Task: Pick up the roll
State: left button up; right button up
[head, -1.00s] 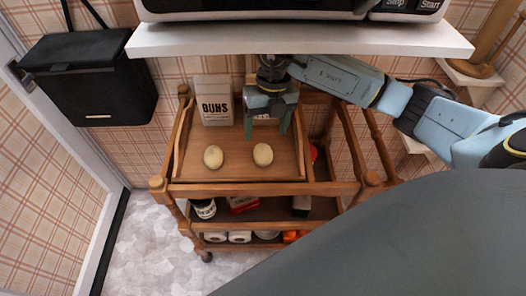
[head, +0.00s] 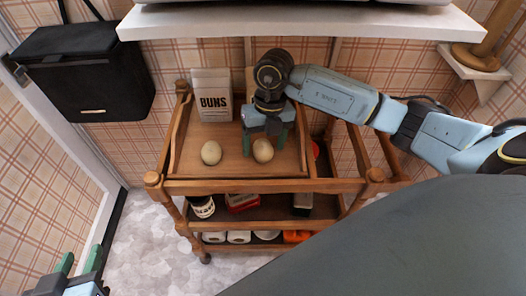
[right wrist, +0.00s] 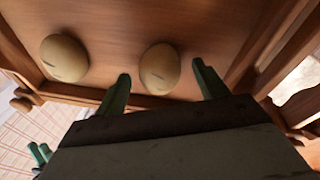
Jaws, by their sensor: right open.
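Two pale tan rolls lie on the wooden tray on top of a trolley: a left roll (head: 211,153) and a right roll (head: 263,151). Both also show in the right wrist view, the left roll (right wrist: 64,58) and the right roll (right wrist: 160,68). My right gripper (head: 265,143) is open and empty, pointing down just behind the right roll. In the right wrist view its fingertips (right wrist: 160,78) stand on either side of this roll, which lies between and slightly beyond them; contact cannot be told. My left gripper (head: 79,259) is open and empty at the lower left.
A white BUNS packet (head: 212,95) stands at the tray's back left. The wooden tray (head: 240,172) has raised edges. A white shelf (head: 300,22) overhangs the trolley. Lower trolley shelves hold a jar (head: 203,208), a red box (head: 242,202) and paper rolls.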

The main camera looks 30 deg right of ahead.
jog(key=shift+f, duration=0.15)
jog(key=c, duration=1.1)
